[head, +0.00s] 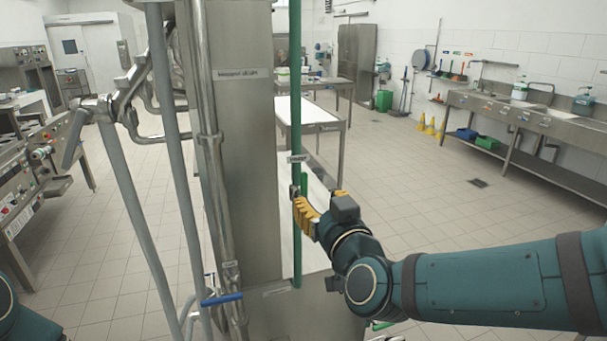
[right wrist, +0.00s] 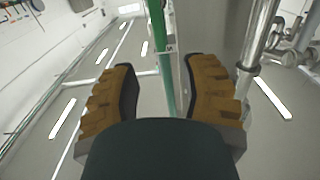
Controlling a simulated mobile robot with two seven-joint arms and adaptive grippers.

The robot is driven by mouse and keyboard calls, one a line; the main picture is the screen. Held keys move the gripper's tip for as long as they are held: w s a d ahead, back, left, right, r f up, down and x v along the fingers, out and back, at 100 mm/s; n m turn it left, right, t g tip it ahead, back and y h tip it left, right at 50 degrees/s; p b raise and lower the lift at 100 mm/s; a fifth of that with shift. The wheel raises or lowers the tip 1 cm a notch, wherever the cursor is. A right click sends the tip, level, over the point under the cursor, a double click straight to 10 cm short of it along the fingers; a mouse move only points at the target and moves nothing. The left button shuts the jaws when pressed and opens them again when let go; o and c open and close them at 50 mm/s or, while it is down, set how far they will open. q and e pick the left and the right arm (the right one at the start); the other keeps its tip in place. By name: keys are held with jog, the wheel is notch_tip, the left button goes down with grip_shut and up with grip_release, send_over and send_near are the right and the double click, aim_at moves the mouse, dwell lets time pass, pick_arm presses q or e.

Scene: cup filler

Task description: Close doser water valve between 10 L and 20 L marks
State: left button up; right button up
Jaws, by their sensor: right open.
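The steel doser column (head: 245,150) stands upright in the middle of the head view. A thin green pipe (head: 295,90) runs down its right side, with a short green handle (head: 304,184) beside it under a small label. A blue lever handle (head: 221,299) sits low on the grey piping. I cannot read the labels or any litre marks. My right gripper (head: 320,204), with ribbed yellow fingers, is open close to the green handle. In the right wrist view the green pipe (right wrist: 160,55) shows between the open fingers (right wrist: 160,88), which hold nothing visible. My left gripper is out of view.
Grey pipes and a metal lever (head: 76,138) stand left of the column. A steel table (head: 310,112) is behind it. Sinks (head: 530,112) line the right wall, and machines stand at the left.

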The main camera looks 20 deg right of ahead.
aim_at(305, 184)
jog(key=w, duration=0.9)
jog(key=shift+w+a+f, duration=0.2)
jog(key=shift+w, duration=0.05)
jog(key=shift+s, duration=0.1)
grip_shut()
